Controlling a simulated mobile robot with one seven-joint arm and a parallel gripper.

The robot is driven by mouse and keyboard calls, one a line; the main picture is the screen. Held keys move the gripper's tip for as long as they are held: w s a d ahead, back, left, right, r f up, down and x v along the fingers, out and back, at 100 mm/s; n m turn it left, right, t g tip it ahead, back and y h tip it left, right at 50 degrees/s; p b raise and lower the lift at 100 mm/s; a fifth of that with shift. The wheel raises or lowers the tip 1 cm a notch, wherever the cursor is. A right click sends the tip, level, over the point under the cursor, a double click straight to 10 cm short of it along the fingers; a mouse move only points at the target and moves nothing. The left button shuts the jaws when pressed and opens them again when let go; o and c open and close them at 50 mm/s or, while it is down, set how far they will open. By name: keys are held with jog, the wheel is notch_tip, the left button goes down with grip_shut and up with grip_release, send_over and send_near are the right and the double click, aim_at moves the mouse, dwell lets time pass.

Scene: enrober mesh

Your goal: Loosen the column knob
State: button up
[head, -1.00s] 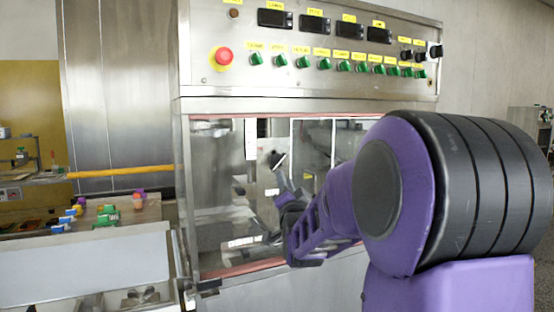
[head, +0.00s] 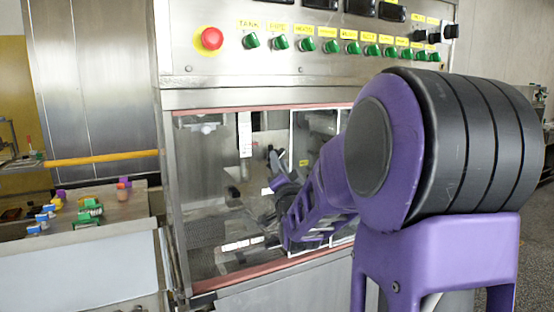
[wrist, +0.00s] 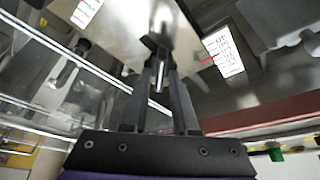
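My purple and black arm reaches through the front opening of the steel machine, and my gripper (head: 275,185) is inside, small and dark. In the wrist view, my gripper (wrist: 160,62) points its two dark fingers at a small dark part (wrist: 153,42) in front of a steel plate or column. This part may be the column knob, but I cannot identify it surely. A short bright metal pin (wrist: 159,78) shows between the fingers. The fingertips are close to or at the dark part. I cannot tell whether they touch or grip it.
White scale labels (wrist: 223,52) flank the gripper in the wrist view. A clear window edge crosses on the left. Above the opening is a control panel with green knobs (head: 307,45) and a red button (head: 211,39). A side table (head: 125,208) with small coloured items stands left.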

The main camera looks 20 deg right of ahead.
grip_shut()
jog(key=shift+f+n+b, duration=0.15)
jog(key=shift+n+b, duration=0.15)
jog(key=shift+b, duration=0.45)
jog(key=shift+d+n+t+y+b, duration=0.1)
jog(key=shift+n+t+y+b, duration=0.35)
jog(key=shift+n+y+b, duration=0.85)
jog(key=shift+d+n+t+y+b, duration=0.1)
jog(key=shift+n+t+y+b, duration=0.4)
jog(key=shift+n+b, duration=1.45)
jog(key=shift+n+p, duration=0.5)
jog(key=shift+n, duration=0.15)
